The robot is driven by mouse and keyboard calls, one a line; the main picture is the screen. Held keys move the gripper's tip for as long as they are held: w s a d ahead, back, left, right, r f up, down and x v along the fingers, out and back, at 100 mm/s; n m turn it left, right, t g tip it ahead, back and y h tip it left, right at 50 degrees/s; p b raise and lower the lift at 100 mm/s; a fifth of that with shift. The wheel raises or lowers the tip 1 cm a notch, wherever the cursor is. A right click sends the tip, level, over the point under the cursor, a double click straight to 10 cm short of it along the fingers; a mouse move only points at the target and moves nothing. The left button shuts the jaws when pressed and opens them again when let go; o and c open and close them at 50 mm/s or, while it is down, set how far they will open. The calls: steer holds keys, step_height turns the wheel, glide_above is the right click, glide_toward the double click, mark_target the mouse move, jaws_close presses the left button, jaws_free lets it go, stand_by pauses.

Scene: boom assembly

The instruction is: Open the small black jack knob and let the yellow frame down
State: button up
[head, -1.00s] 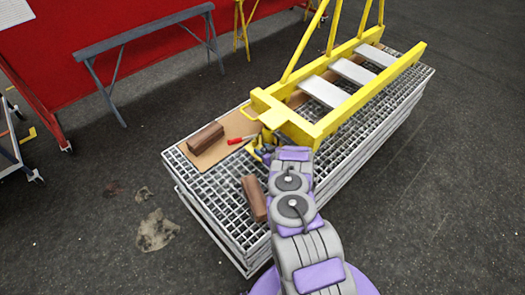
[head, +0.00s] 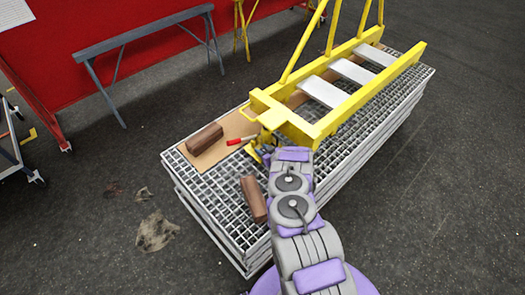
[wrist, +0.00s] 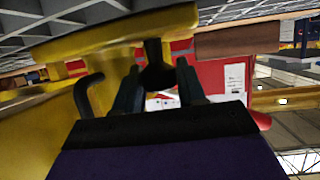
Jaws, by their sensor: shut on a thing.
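The yellow frame (head: 322,125) lies along the grating platform, with its near end over a small yellow jack (head: 257,154). My arm partly hides the jack in the head view. In the wrist view, the jack's yellow body (wrist: 55,120) fills the left side and a yellow bar (wrist: 110,38) crosses the top. My gripper (wrist: 158,68) is shut on the small black jack knob (wrist: 156,76), which sits between its two dark fingers. A curved black handle (wrist: 88,92) stands to the left of the fingers.
The grating platform (head: 222,222) carries brown blocks (head: 205,138) (head: 253,199), a brown board (head: 232,126) and a red-handled tool (head: 240,141). A grey trestle (head: 150,32) stands by the red wall. The floor left of the platform is mostly clear.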

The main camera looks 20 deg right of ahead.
steer(key=shift+s+f, duration=0.1)
stand_by(0.6)
steer(key=o, duration=0.7)
steer(key=shift+d, duration=0.1)
steer(key=shift+p+v, duration=2.55)
steer(key=shift+v, duration=6.1)
